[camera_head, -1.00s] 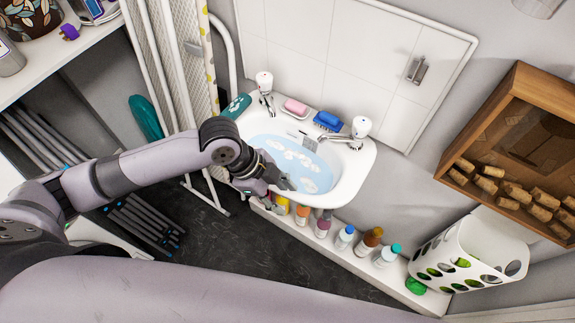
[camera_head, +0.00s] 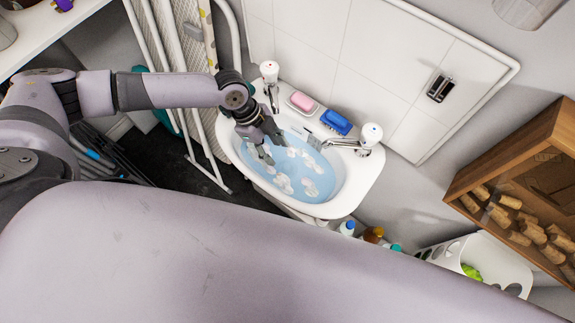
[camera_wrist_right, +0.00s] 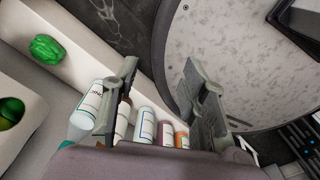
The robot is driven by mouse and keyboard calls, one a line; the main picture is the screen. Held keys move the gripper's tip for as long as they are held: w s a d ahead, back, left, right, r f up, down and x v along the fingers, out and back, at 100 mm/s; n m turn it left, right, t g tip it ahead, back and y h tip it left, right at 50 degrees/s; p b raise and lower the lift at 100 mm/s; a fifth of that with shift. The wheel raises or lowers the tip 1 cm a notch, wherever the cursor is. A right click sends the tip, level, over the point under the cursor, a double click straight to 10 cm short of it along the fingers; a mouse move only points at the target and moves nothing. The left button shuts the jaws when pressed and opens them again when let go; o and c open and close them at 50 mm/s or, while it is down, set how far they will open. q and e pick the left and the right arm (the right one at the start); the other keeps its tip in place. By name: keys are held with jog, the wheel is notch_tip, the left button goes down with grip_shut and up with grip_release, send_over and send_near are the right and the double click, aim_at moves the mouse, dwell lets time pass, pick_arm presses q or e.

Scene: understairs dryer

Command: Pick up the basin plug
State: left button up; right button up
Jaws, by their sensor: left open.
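The white basin (camera_head: 352,192) is mounted on the wall and holds blue water with white foam patches. I cannot make out the basin plug; water, foam or my gripper may hide it. My left gripper (camera_head: 276,152) is open over the left part of the basin, fingers pointing down toward the water. I cannot tell whether its tips touch the water. My right gripper (camera_wrist_right: 160,78) shows in the right wrist view with its fingers apart and nothing visible held, above a row of bottles (camera_wrist_right: 145,124).
A pink soap (camera_head: 302,102), a blue brush or sponge (camera_head: 336,122) and two taps, one here (camera_head: 369,136), line the basin's back rim. A wooden box with corks (camera_head: 520,170) and a white basket (camera_head: 500,262) stand right. A folded rack (camera_head: 170,45) is left.

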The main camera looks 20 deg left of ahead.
aim_at(286, 165)
pick_arm(q)
jog(key=shift+x, duration=1.2)
jog(key=shift+d+f, duration=0.2)
jog(key=p+x, duration=0.1)
jog(key=x, duration=0.2)
jog(key=shift+d+f, duration=0.2)
jog(key=shift+d, duration=0.05)
jog(key=shift+d+f, duration=0.15)
jog(key=shift+f, duration=0.35)
pick_arm(e)
jog(key=shift+w+a+r, duration=0.1)
jog(key=shift+w+r, duration=0.75)
jog(key=shift+w, duration=0.3)
pick_arm(q)
jog(key=shift+c, duration=0.4)
pick_arm(e)
jog(key=shift+w, duration=0.15)
pick_arm(q)
jog(key=shift+c, duration=1.4)
grip_shut()
pick_arm(e)
jog(key=shift+w, duration=0.3)
